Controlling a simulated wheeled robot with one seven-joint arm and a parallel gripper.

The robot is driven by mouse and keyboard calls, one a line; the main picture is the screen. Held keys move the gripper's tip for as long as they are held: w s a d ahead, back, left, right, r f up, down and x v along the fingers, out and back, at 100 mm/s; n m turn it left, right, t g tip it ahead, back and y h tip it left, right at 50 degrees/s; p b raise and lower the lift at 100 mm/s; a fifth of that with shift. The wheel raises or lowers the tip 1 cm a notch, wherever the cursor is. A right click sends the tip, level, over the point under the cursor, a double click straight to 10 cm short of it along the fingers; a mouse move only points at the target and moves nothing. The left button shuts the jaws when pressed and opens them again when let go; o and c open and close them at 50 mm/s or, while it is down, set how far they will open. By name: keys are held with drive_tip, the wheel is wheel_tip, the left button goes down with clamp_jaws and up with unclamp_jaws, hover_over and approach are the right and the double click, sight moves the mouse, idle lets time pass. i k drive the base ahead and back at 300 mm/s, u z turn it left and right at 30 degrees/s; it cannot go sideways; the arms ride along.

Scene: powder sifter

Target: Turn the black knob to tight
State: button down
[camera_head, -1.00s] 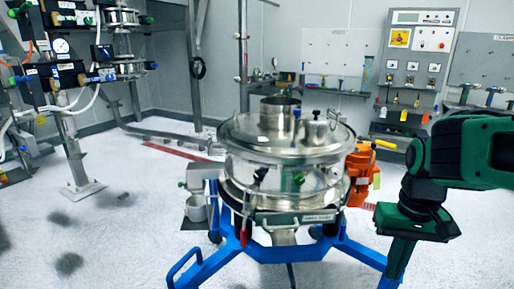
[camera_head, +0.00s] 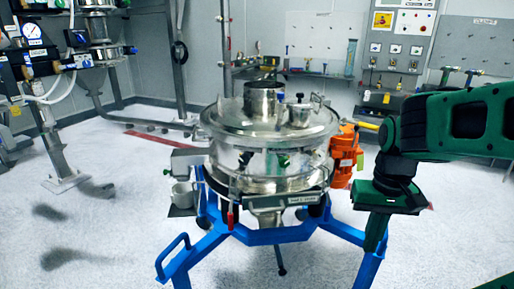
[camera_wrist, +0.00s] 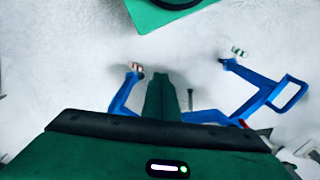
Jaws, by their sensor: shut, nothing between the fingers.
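The steel powder sifter (camera_head: 270,178) stands in the middle of the head view. A small black knob (camera_head: 300,97) tops the little port on its lid. Another dark knob-like part (camera_head: 246,157) and a green knob (camera_head: 284,160) show on its front side. I cannot tell which black part the task means. My gripper (camera_head: 372,248) hangs down at the right of the sifter, apart from the knobs, beside its blue frame. In the wrist view my gripper (camera_wrist: 167,80) looks shut and empty, with white floor below.
The blue frame (camera_head: 275,235) spreads its legs below the sifter. An orange unit (camera_head: 342,160) stands at its right rear. A metal cup (camera_head: 181,194) hangs at its left. Piping stands at far left, and a control panel (camera_head: 398,45) is on the back wall.

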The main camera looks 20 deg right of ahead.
sight(244, 160)
drive_tip(key=u, duration=0.15)
drive_tip(key=k, duration=1.4)
drive_tip(key=z, duration=0.45)
drive_tip(key=i, duration=1.5)
